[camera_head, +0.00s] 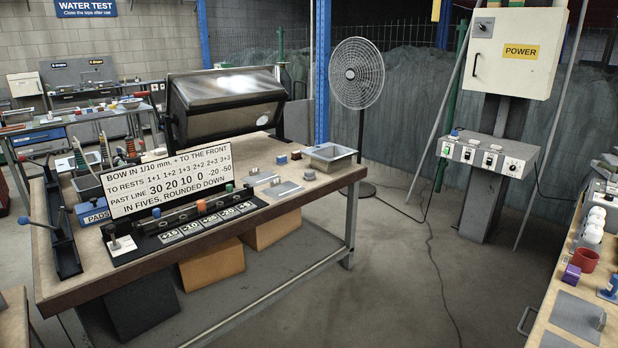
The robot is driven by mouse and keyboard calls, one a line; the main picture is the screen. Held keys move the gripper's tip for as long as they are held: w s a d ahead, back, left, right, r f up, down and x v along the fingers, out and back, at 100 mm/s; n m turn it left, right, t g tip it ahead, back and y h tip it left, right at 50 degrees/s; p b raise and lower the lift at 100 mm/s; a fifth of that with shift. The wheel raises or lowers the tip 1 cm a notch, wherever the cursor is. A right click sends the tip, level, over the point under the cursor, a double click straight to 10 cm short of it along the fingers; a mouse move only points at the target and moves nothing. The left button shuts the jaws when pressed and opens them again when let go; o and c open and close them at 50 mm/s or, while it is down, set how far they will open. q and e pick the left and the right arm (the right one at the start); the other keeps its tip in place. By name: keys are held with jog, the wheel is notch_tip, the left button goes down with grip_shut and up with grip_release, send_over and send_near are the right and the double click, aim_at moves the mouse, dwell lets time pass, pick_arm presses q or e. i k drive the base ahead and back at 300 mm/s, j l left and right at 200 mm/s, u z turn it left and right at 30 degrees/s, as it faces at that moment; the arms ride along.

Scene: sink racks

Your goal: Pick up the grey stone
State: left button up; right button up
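A small grey lump (309,175) sits on the wooden workbench (240,167) near its right end, just in front of a shallow grey metal tray (330,158). It may be the grey stone, but it is too small here to tell for sure. Neither of my grippers is in view.
Flat grey plates (284,189), a blue block (281,160) and a white sign board (165,180) stand on the same bench. A fan (357,73) and a power cabinet (516,50) stand behind. Another bench (540,325) is at right. The floor between is clear except for a cable.

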aim_at(309, 175)
jog(key=i+u, duration=0.1)
jog(key=u, duration=0.2)
jog(key=i+l+u, duration=0.1)
jog(key=u, duration=0.25)
jog(key=i+l+u, duration=0.1)
jog(key=i+l, duration=0.15)
jog(key=i+l+u, duration=0.25)
jog(key=i+l, duration=0.2)
jog(key=l, duration=0.3)
jog(key=i+l+u, duration=0.1)
jog(key=i+l, duration=0.15)
jog(key=i+l+u, duration=0.15)
jog(key=l, duration=0.35)
jog(key=i+l+u, duration=0.1)
jog(key=l, duration=0.3)
jog(key=i, duration=0.1)
